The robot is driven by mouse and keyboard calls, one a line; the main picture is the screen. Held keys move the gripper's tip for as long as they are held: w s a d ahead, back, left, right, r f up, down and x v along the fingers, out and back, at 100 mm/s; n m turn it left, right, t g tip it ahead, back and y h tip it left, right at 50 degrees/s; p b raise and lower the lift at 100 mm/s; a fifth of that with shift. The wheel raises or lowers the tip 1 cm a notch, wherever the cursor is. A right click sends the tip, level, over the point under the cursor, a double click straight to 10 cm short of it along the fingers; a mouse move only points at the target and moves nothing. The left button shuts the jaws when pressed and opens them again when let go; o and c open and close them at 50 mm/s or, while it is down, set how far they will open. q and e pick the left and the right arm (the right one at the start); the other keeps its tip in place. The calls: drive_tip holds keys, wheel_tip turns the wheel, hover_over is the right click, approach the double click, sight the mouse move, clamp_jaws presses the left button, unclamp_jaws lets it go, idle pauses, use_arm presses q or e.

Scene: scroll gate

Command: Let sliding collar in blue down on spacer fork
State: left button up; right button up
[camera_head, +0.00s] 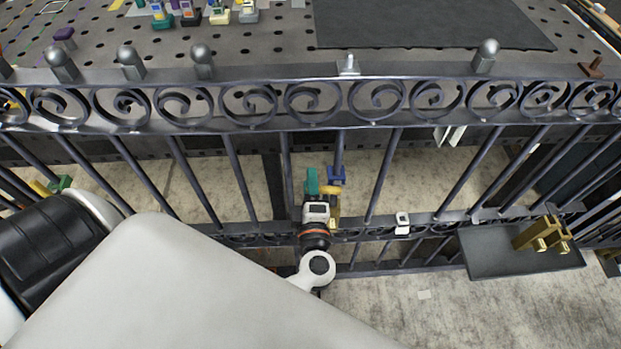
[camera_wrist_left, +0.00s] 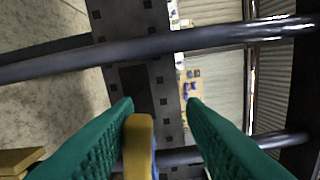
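The blue sliding collar (camera_head: 337,175) sits around an upright bar of the gate, above the lower rail. A yellow tab (camera_head: 329,190) shows beside it; in the left wrist view the tab (camera_wrist_left: 138,145) lies between the green fingers, nearer the left one, with a blue edge behind it. My left gripper (camera_head: 314,187) is at the collar, its fingers apart and not closed on the tab. A brass fork-shaped piece (camera_head: 543,235), which looks like the spacer fork, stands on the dark tray at the right. My right gripper is not in view.
The scrolled top rail (camera_head: 300,100) and upright bars run across the view, close around my gripper. The dark tray (camera_head: 490,255) is at the lower rail's right. A white block (camera_head: 402,222) is on the lower rail. A perforated table (camera_head: 260,40) with small coloured parts lies behind.

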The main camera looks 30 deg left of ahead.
use_arm(q)
drive_tip(key=b+v, duration=0.1)
drive_tip(key=v, duration=1.1)
drive_tip(key=shift+b, duration=0.4)
